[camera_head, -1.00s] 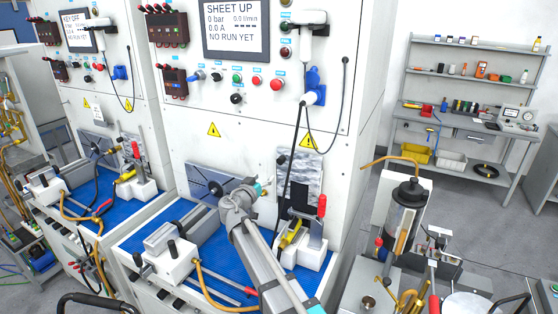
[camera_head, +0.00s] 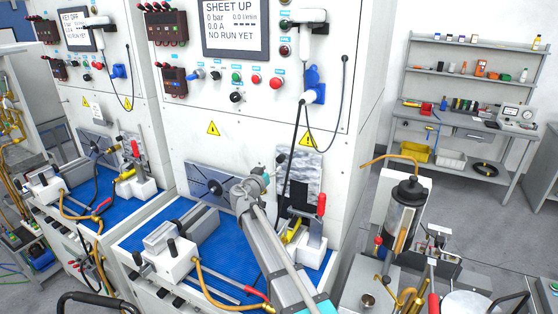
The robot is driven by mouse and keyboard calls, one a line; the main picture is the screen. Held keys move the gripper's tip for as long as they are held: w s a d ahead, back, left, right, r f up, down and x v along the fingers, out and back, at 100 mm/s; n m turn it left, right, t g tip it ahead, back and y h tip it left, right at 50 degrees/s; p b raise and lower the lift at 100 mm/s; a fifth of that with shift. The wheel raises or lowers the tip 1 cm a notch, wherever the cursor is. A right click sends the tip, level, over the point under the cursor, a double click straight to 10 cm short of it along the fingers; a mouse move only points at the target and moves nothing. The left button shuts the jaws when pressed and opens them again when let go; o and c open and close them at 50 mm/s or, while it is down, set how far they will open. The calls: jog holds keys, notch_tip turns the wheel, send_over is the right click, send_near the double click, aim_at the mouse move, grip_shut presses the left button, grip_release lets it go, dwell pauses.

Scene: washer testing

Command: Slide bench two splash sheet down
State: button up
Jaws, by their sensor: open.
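Bench two's display (camera_head: 235,22) reads "SHEET UP". The splash sheet (camera_head: 305,170) is a see-through, grey-streaked panel standing upright against the white cabinet front, above a dark opening. My gripper (camera_head: 265,182) is at the end of my grey arm, just left of the sheet. A gap seems to separate them, though depth is hard to judge. The fingers are small and partly hidden by my wrist; the gripper is open and holds nothing visible.
The blue mat (camera_head: 210,235) carries a white fixture (camera_head: 165,260) with an orange hose. A similar bench stands left.

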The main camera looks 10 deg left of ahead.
aim_at(279, 160)
jog(key=x, duration=0.8)
jog(key=shift+w+f, duration=0.1)
grip_shut()
